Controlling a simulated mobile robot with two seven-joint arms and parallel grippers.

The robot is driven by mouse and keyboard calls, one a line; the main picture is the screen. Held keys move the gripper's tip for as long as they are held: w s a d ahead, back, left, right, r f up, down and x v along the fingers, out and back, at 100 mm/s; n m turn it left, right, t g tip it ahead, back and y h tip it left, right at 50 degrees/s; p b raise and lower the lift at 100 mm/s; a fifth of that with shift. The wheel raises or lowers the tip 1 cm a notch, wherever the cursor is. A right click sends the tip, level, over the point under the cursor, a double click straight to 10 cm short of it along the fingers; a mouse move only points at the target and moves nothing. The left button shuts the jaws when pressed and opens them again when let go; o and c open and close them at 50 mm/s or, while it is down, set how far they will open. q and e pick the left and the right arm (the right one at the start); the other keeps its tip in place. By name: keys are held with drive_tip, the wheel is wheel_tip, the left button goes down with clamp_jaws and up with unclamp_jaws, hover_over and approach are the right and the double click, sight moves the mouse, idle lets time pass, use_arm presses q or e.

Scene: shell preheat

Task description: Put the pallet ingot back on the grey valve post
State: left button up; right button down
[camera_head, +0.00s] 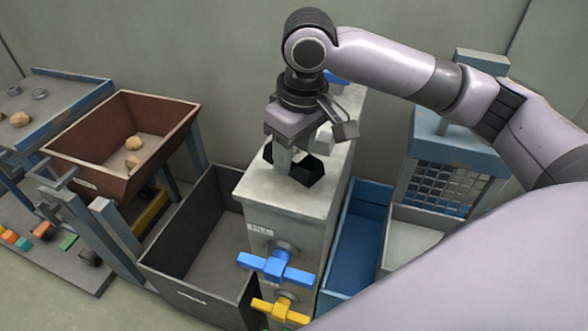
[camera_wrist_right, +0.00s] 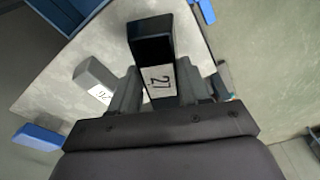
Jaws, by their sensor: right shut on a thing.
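The grey valve post (camera_head: 258,193) stands in the middle of the head view, with a blue valve handle (camera_head: 277,267) and a yellow one (camera_head: 279,311) on its front. My right gripper (camera_head: 288,163) is over its top, pointing down, shut on a dark ingot (camera_head: 309,172). In the right wrist view this ingot (camera_wrist_right: 151,48) has a black end and a pale label reading 27 between the fingers. I cannot tell whether it touches the post top. A light grey block (camera_head: 324,139) is behind it on the top; it also shows in the wrist view (camera_wrist_right: 94,76). My left gripper is out of view.
A dark open bin (camera_head: 196,289) is left of the post, and a blue bin (camera_head: 355,248) is on its right. A brown hopper (camera_head: 88,165) holding tan lumps stands farther left. A blue frame with a grid (camera_head: 445,185) stands at the right. A board with coloured pieces lies at the lower left.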

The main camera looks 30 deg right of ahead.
sight(294, 170)
wheel_tip(294, 170, down, 4)
drive_tip(key=shift+r+b, duration=0.2)
drive_tip(key=shift+b, duration=0.1)
drive_tip(key=shift+f, duration=0.25)
drive_tip(key=c, duration=0.5)
unclamp_jaws()
drive_tip(key=shift+f, duration=0.15)
drive_tip(key=r, duration=0.4)
drive_tip(key=s+r+p, duration=0.1)
drive_tip(key=r, duration=0.7)
drive_tip(key=shift+s+d+r+p, duration=0.15)
drive_tip(key=shift+s+d+p, duration=0.1)
drive_tip(key=shift+p, duration=0.1)
